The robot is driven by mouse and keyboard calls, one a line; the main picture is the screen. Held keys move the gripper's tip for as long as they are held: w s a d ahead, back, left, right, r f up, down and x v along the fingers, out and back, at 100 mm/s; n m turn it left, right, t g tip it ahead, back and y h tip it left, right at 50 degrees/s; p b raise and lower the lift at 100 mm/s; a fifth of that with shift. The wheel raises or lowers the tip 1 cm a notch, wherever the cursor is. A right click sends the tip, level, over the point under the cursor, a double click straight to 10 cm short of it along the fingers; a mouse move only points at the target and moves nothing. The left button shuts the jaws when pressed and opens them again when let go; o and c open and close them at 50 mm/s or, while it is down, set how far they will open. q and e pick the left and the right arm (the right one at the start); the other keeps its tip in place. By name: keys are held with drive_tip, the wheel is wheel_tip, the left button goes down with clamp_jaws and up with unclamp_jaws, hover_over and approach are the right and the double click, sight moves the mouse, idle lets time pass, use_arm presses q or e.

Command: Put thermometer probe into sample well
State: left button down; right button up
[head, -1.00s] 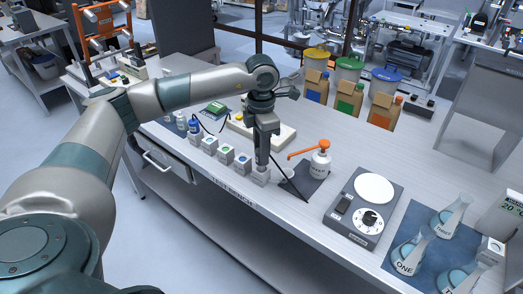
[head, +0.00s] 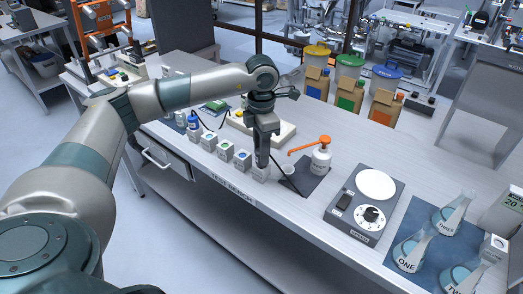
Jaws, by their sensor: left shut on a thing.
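My left gripper (head: 262,163) points straight down near the front edge of the bench. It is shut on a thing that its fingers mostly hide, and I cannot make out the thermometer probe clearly. A thin dark line (head: 287,183) slants down to the right beside the fingers; I cannot tell if it is the probe or the edge of the dark mat. Several small pale blocks with coloured round marks (head: 225,150) stand in a row left of the gripper. The end block (head: 260,174) is just below the fingertips. I cannot tell which thing is the sample well. My right gripper is out of view.
A white bottle with an orange spout (head: 321,160) stands on a dark mat, with a small pale cup (head: 288,169) beside the gripper. A hotplate (head: 365,206) and labelled flasks (head: 411,251) are to the right. A green device (head: 214,107) with a dark cable lies behind my wrist.

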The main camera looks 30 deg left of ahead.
use_arm(q)
drive_tip(key=shift+f+b, duration=0.55)
drive_tip(key=shift+f, duration=0.1)
drive_tip(key=c, duration=0.8)
unclamp_jaws()
drive_tip(key=shift+c, duration=0.2)
drive_tip(key=shift+r, duration=0.1)
drive_tip(key=shift+r+p, duration=1.3)
drive_tip(key=shift+r, duration=1.65)
drive_tip(key=shift+r, duration=0.1)
